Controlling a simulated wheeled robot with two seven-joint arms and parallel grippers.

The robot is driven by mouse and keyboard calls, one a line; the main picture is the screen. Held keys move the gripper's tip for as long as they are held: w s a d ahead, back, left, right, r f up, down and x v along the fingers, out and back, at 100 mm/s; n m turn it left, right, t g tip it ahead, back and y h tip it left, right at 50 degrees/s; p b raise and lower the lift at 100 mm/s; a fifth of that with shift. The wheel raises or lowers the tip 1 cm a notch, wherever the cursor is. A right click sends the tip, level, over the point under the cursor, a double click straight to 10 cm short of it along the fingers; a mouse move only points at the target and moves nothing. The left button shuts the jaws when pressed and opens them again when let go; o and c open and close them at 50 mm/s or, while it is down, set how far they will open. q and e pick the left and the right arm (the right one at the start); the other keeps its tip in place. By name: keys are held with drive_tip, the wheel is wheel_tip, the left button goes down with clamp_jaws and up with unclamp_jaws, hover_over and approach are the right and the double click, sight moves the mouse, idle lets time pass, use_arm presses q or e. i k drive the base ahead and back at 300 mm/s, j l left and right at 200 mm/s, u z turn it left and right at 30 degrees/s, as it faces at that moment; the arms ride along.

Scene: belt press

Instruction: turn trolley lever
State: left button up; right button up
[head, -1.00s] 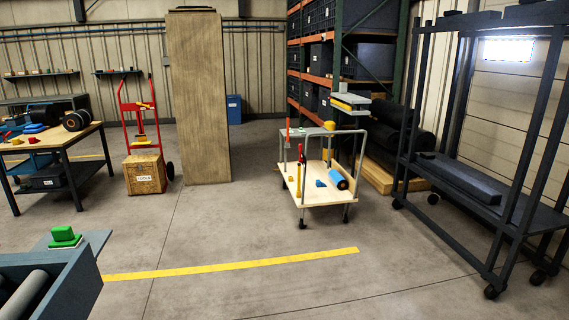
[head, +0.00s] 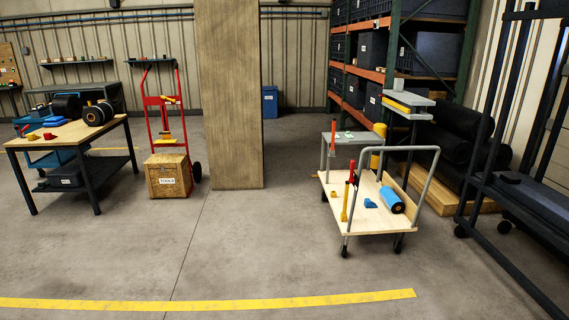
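The trolley (head: 372,222) stands right of centre in the head view, with a pale wooden deck, a grey tube handle (head: 427,183) and dark wheels. A second thin red upright (head: 333,136) shows at the back left. I cannot tell which upright is the lever. A blue roll (head: 392,200) and a small blue block (head: 370,203) lie on the deck. Neither of my grippers is in view.
The floor before the trolley is clear, with a yellow line (head: 210,303) across it. A dark rack (head: 520,190) stands close on the right. A wooden pillar (head: 230,95), red hand truck with crate (head: 168,176) and workbench (head: 70,133) are to the left.

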sight(353, 162)
drive_tip(key=i, duration=3.75)
drive_tip(key=i+z, duration=0.15)
drive_tip(key=i, duration=0.5)
drive_tip(key=i+j+z, duration=0.1)
drive_tip(key=i, duration=0.5)
drive_tip(key=i+j+z, duration=0.15)
drive_tip(key=i, duration=0.45)
drive_tip(key=i+z, duration=0.6)
drive_tip(key=z, duration=0.15)
drive_tip(key=i+j+z, duration=0.35)
drive_tip(key=k+l, duration=0.05)
drive_tip(key=l, duration=0.05)
